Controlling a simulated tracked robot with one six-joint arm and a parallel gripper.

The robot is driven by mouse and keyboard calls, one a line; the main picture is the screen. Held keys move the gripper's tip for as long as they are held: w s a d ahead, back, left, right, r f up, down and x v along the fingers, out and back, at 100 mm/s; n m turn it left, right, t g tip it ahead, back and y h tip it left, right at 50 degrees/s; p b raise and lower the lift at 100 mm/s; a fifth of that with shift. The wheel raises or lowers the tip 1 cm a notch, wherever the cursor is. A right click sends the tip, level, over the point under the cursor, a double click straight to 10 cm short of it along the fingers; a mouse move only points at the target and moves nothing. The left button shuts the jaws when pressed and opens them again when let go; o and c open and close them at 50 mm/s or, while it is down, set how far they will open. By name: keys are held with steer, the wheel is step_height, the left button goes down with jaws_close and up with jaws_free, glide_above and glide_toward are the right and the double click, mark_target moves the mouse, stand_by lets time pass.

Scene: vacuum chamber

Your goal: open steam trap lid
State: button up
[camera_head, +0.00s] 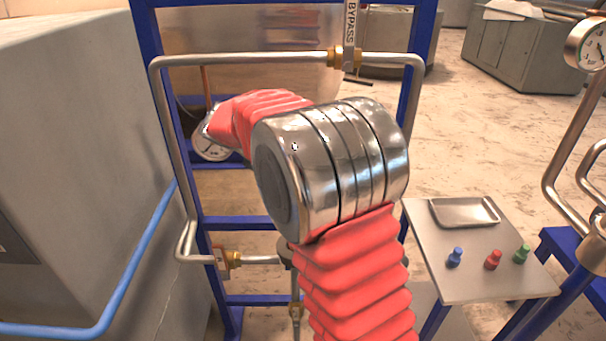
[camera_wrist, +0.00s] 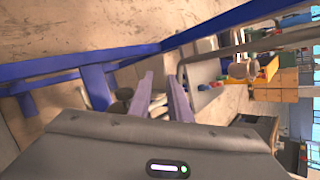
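I cannot make out the steam trap lid for certain. In the head view, my red-sleeved arm with its metal joint covers the middle of the pipe rack. A dark grey fitting (camera_head: 285,251) on the lower pipe shows partly behind the sleeve; I cannot tell whether it is the trap. My gripper is not clear in the head view. In the wrist view my gripper (camera_wrist: 158,84) has its two fingers apart, with no object clearly held. Pale and dark rounded shapes (camera_wrist: 122,102) show just left of the fingers, too blurred to name.
A grey cabinet (camera_head: 90,150) stands left. A small table (camera_head: 440,265) at right holds a tray (camera_head: 464,211) and blue, red and green pieces.

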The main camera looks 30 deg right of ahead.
steer(key=s+a+r+m+y, duration=0.1)
steer(key=s+m, duration=0.1)
steer(key=s+a+m, duration=0.1)
steer(key=s+m, duration=0.1)
steer(key=s, duration=0.1)
steer(key=s+a+r+m+t+y, duration=0.1)
steer(key=s+m, duration=0.1)
steer(key=shift+s+a+r+m+y, duration=0.25)
steer(key=shift+s+r+m+y, duration=0.05)
steer(key=shift+s+m, duration=0.1)
jaws_close()
steer(key=s+a+f+m+t+y, duration=0.1)
steer(key=s+a+m+t+y, duration=0.1)
steer(key=s+a+m, duration=0.4)
steer(key=s+a+m+t+y, duration=0.3)
steer(key=s+a+m, duration=0.3)
steer(key=s+m, duration=0.7)
steer(key=shift+s+a+f+m+y, duration=0.25)
steer(key=shift+f+m+y, duration=0.1)
steer(key=shift+m+y, duration=0.5)
